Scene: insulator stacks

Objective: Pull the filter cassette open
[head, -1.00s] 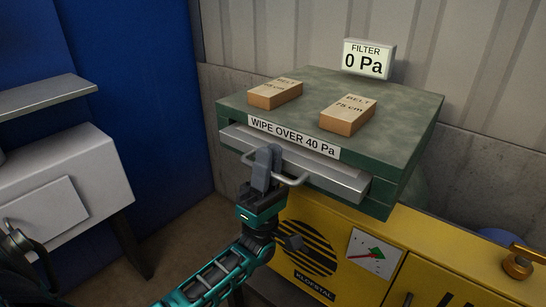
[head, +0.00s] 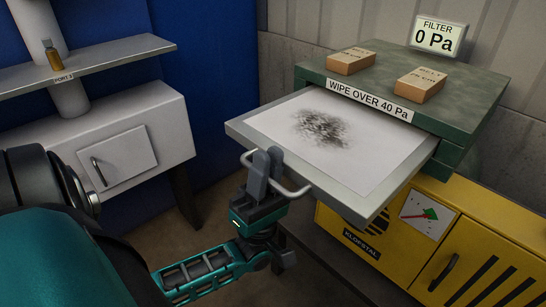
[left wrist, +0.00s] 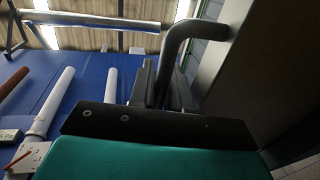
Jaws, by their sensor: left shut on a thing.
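The filter cassette (head: 395,178) is a grey-framed drawer slid well out of the green housing (head: 474,88). A white sheet with a dark smudge lies in it. My left gripper (head: 263,168) is shut on the bar handle (head: 297,191) at the cassette's front. The handle also shows in the left wrist view (left wrist: 178,45), close against the fingers. The cassette's rear edge is inside the housing. My right gripper is not in view.
Two cardboard belt boxes (head: 351,61) (head: 420,85) and a display reading 0 Pa (head: 437,38) are on the housing. A yellow cabinet (head: 480,250) stands below. A white cabinet (head: 120,150) with a shelf above is at the left.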

